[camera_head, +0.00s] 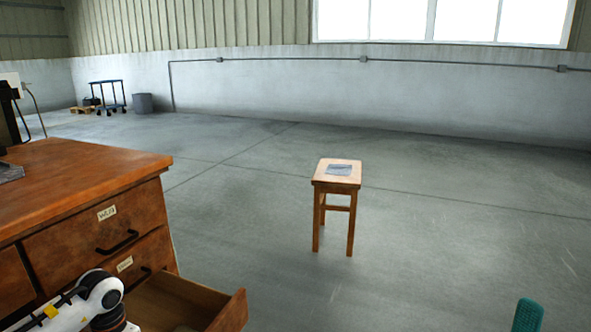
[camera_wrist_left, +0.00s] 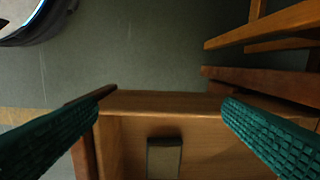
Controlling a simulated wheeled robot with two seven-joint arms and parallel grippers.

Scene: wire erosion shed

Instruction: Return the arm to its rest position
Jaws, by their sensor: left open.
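My left arm (camera_head: 92,300), white with a dark joint, shows at the bottom left in the head view, in front of the wooden cabinet (camera_head: 80,190). Its fingers are out of that view. In the left wrist view my left gripper (camera_wrist_left: 162,104) has two teal ribbed fingers spread wide, with nothing between them. It is over the pulled-out drawer (camera_head: 238,308). A small grey block-like object (camera_wrist_left: 164,158) lies in the drawer, apart from the fingers. One teal fingertip of my right gripper (camera_head: 527,316) shows at the bottom right of the head view; the rest is cut off.
A blue cart (camera_head: 107,95) and grey bin (camera_head: 143,103) are by the far wall. The floor around the stool is clear.

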